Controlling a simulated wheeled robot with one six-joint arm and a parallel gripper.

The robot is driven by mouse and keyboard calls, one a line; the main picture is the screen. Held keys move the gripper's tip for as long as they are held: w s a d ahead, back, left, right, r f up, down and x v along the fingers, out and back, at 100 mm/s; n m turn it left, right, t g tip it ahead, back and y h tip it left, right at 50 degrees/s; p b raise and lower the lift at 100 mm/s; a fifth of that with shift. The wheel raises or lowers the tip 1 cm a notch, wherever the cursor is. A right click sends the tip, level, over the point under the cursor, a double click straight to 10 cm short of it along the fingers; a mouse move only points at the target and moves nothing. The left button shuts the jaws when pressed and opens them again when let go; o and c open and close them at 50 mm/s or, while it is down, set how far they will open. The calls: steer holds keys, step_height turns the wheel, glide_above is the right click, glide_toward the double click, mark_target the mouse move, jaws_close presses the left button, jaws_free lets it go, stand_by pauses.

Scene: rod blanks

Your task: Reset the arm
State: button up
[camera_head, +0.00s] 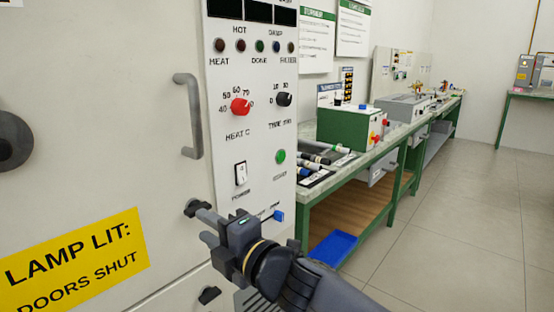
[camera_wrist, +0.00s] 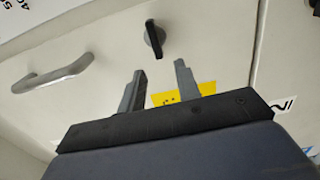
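My arm comes in from the bottom right of the head view, and my gripper (camera_head: 197,222) is in front of the lower part of a pale cabinet (camera_head: 100,80). In the wrist view my gripper (camera_wrist: 158,82) shows two grey fingers spread apart with nothing between them. Beyond the fingertips is a dark turn latch (camera_wrist: 154,38) on the cabinet face, apart from the fingers in the picture. In the head view a dark latch (camera_head: 191,208) shows just by the fingertips. I cannot tell there whether they touch.
A green-framed bench (camera_head: 310,190) with a green box (camera_head: 345,127) stands right. The floor (camera_head: 430,230) at right is clear.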

mark_target(183, 203)
steer(key=p+v, duration=0.1)
steer(key=v, duration=0.4)
steer(key=shift+m, duration=0.6)
steer(key=x, duration=0.7)
steer(key=b+x, duration=0.1)
steer(key=x, duration=0.2)
steer(key=shift+w+a+r, duration=0.2)
steer(key=shift+r, duration=0.15)
steer(key=shift+r+m+p, duration=0.15)
steer(key=shift+m+p, duration=0.25)
steer(key=m+p, duration=0.2)
steer(key=shift+d+r+m, duration=0.1)
steer(key=shift+r+m, duration=0.1)
steer(key=shift+m, duration=0.2)
steer(key=shift+w+m+p, duration=0.1)
steer(key=shift+m+p, duration=0.8)
steer(key=shift+p, duration=0.1)
steer(key=shift+d, duration=0.15)
